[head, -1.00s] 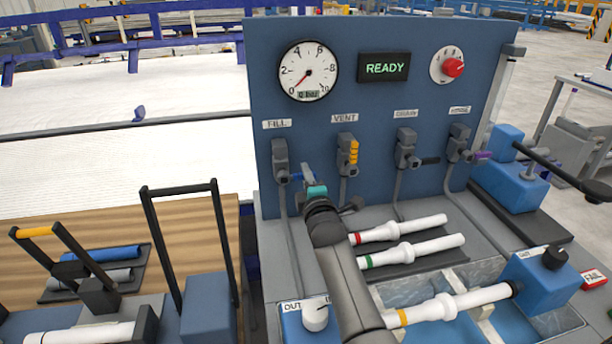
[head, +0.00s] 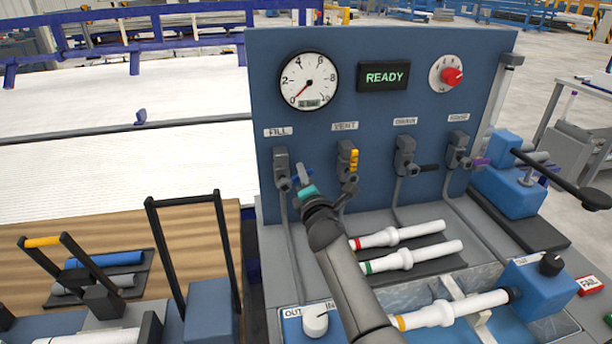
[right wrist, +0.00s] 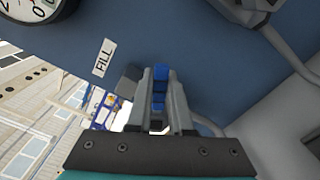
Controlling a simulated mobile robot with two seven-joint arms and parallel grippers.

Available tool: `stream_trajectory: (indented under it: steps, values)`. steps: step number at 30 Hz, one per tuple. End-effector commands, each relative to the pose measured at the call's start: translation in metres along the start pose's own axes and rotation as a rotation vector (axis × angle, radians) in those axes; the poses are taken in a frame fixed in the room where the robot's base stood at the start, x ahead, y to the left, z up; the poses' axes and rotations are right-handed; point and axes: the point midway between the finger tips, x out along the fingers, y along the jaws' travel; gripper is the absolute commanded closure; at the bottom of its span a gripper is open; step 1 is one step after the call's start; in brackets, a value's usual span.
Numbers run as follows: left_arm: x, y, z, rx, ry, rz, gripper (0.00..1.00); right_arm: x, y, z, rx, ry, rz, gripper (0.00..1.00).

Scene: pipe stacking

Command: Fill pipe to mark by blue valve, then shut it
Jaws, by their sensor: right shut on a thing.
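The blue valve (head: 282,172) sits under the FILL label on the panel. Its blue lever (right wrist: 160,82) stands between the two fingers of my right gripper (right wrist: 159,100) in the right wrist view. The gripper is shut on this lever. In the head view my right gripper (head: 303,180) covers part of the lever. A white pipe with a yellow band (head: 440,311) lies over the water trough, its right end at a blue block (head: 540,288). The round gauge (head: 308,80) has its needle near zero. No mark on the pipe can be made out. My left gripper is out of view.
The display (head: 384,77) reads READY. The VENT valve with a yellow lever (head: 349,160) is close right of my gripper. Two more valves are further right. White pipes with red (head: 398,235) and green (head: 412,256) bands lie on a rack below.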

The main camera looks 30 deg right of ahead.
Motion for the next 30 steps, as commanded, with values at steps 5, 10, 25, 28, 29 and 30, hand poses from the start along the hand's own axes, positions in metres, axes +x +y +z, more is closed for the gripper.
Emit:
stream_trajectory:
  steps: [5, 10, 25, 28, 29, 30]
  values:
    - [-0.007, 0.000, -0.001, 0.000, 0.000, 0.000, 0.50, 0.000, 0.011, 0.000, -0.172, 0.001, 0.001, 1.00]
    - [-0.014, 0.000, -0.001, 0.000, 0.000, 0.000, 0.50, 0.000, 0.019, -0.002, -0.335, 0.001, 0.002, 1.00]
    - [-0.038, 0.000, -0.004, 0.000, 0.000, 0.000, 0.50, 0.000, 0.040, -0.015, -0.797, 0.001, 0.001, 1.00]
    - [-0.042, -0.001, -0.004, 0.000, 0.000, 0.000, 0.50, 0.000, 0.043, -0.019, -0.877, 0.002, 0.001, 1.00]
    - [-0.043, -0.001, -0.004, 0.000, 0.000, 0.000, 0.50, 0.000, 0.043, -0.019, -0.898, 0.001, 0.000, 1.00]
    - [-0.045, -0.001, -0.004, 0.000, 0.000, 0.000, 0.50, 0.000, 0.044, -0.021, -0.925, 0.001, 0.000, 1.00]
